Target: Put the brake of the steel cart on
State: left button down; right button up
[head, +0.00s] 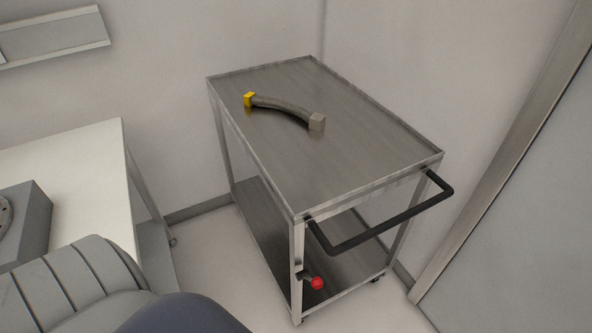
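The steel cart (330,165) stands near the corner of the room, right of the middle of the head view. It has a flat top, a lower shelf (262,205) and a black push handle (395,222) on its near right end. A red knob on a short dark lever, which looks like the brake lever (317,283), sticks out low on the near corner leg. I cannot tell from this view whether the brake is on. Neither of my grippers is in view.
A curved grey hose piece (285,106) with a yellow end lies on the cart top. A white table (75,185) with a grey block (25,222) stands at the left. Walls are close behind the cart and a door frame (500,165) is at the right. The floor in front is clear.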

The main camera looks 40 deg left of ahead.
aim_at(316, 282)
jog(key=u, duration=0.85)
